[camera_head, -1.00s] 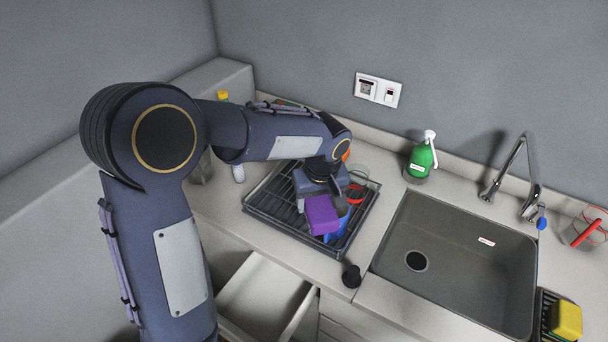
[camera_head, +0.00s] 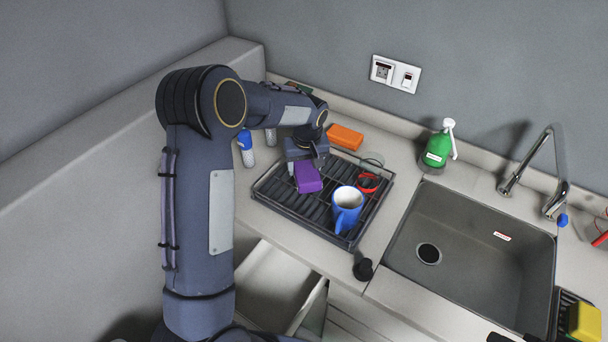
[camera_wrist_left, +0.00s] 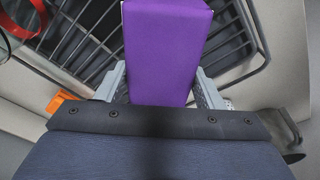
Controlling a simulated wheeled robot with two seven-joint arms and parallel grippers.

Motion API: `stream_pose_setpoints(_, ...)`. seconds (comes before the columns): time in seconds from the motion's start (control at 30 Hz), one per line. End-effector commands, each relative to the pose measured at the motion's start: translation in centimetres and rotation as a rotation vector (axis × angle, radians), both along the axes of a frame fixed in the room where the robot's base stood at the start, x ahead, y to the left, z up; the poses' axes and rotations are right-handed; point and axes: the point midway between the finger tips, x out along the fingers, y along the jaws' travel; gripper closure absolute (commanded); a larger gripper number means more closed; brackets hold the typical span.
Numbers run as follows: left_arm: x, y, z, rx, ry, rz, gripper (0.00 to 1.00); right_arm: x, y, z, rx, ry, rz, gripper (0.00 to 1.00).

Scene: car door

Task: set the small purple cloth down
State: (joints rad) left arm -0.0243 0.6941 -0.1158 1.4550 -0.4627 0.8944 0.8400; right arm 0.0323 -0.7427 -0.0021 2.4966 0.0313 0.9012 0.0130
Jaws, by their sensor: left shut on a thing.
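The small purple cloth (camera_head: 307,177) is a folded, block-like piece over the left part of the dark dish rack (camera_head: 291,222). My left gripper (camera_head: 303,167) is shut on it. In the left wrist view the purple cloth (camera_wrist_left: 164,50) sits between the two fingers (camera_wrist_left: 160,90), with the rack's bars (camera_wrist_left: 85,35) beyond it. I cannot tell whether the cloth touches the rack. My right gripper is not in view.
A blue mug (camera_head: 346,208) and a red ring-like item (camera_head: 368,183) are in the rack. An orange block (camera_head: 345,136) lies behind it. A green bottle (camera_head: 438,148) stands by the sink (camera_head: 465,240). An open drawer (camera_head: 270,285) is below the counter.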

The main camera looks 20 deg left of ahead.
Motion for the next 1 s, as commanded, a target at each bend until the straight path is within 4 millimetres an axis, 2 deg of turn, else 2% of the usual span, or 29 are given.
stream_pose_setpoints(0.17, 0.5, 0.5, -0.9, 0.000, 0.000, 0.001, 0.57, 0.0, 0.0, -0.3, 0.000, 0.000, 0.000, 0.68)
stream_pose_setpoints(0.4, 0.8, 0.7, -4.4, -0.001, -0.001, 0.000, 0.57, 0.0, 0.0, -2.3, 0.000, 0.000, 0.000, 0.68)
stream_pose_setpoints(0.67, 0.8, 0.7, -4.3, -0.001, -0.002, 0.000, 0.57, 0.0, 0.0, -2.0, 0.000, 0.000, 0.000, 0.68)
stream_pose_setpoints(0.87, 0.8, 0.8, -4.9, 0.000, -0.001, 0.000, 0.57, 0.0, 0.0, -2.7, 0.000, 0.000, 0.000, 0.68)
stream_pose_setpoints(0.9, 0.8, 0.8, -4.8, 0.000, -0.001, 0.000, 0.35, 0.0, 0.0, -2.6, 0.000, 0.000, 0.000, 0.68)
stream_pose_setpoints(1.0, 0.8, 0.8, -4.8, 0.000, -0.001, 0.000, 0.22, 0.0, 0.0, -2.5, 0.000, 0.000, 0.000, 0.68)
